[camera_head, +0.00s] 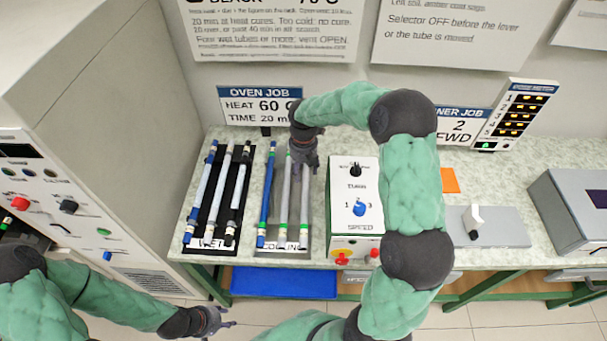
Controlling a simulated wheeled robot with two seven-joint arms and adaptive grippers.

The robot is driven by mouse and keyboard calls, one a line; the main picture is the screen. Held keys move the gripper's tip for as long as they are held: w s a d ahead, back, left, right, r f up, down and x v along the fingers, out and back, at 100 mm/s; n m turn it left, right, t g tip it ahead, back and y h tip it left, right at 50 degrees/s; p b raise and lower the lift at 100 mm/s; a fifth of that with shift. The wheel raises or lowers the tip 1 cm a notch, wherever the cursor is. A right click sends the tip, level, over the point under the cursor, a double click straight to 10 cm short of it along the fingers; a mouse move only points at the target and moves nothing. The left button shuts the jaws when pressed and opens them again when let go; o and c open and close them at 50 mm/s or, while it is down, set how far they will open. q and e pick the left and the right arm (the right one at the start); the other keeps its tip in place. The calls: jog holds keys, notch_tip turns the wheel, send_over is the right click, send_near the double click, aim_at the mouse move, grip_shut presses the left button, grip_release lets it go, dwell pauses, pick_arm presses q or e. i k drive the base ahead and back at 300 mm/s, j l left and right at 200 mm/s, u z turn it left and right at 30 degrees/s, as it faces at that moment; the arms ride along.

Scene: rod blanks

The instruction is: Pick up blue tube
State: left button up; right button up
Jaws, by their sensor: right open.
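A blue tube (266,200) lies in the rack labelled COOLING (285,246), at its left side. Two pale grey tubes with green bands, the nearer one (286,200) and the other (305,205), lie to its right in that rack. My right gripper (304,170) is open over the far end of these grey tubes, to the right of the blue tube and apart from it. Its fingertips are hard to make out against the tubes. My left gripper (226,318) is open and empty in front of the bench, low in the picture.
A rack labelled WET (207,243) with several tubes stands left of the COOLING rack. A white control box (353,215) with knobs stands to the right, partly behind my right arm. A large grey oven-like machine (110,120) fills the left. A blue tray (283,283) lies below the bench.

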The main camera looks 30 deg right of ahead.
aim_at(195, 207)
jog(key=i+j+z, duration=0.1)
jog(key=j, duration=0.3)
jog(key=i+j+z, duration=0.1)
jog(key=j, duration=0.3)
jog(key=i+j+z, duration=0.1)
jog(key=i+j, duration=0.15)
jog(key=j, duration=0.2)
jog(key=i+j+z, duration=0.1)
jog(key=j, duration=0.35)
jog(key=i+j+z, duration=0.1)
jog(key=j, duration=0.35)
jog(key=i+j+z, duration=0.1)
jog(key=j, duration=0.35)
